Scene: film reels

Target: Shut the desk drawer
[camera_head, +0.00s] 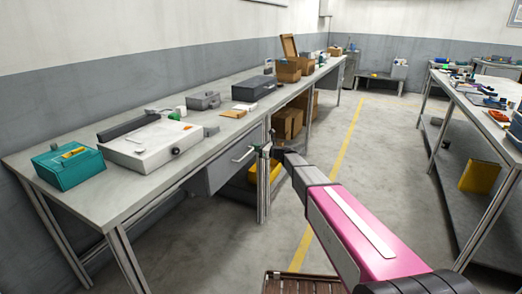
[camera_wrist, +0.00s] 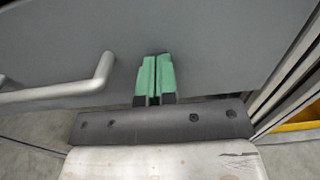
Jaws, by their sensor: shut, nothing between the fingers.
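The grey desk drawer (camera_head: 218,172) hangs under the long workbench at left, its front facing the aisle. I cannot tell how far it stands out. Its pale bar handle (camera_head: 243,155) shows in the wrist view too (camera_wrist: 62,92), left of my fingers. My gripper (camera_head: 264,149) is at the drawer front, just right of the handle. In the wrist view its green fingers (camera_wrist: 155,80) are together and empty, pointing at the flat grey drawer front (camera_wrist: 215,55). They are at or very near that face; contact is unclear. They are not around the handle.
The workbench (camera_head: 60,165) carries a teal box (camera_head: 68,165), a white device (camera_head: 150,142) and grey cases. A bench leg (camera_head: 262,190) stands close to my gripper. Cardboard boxes (camera_head: 287,122) and a yellow thing sit below. The aisle floor (camera_head: 340,130) is open; another table stands at right.

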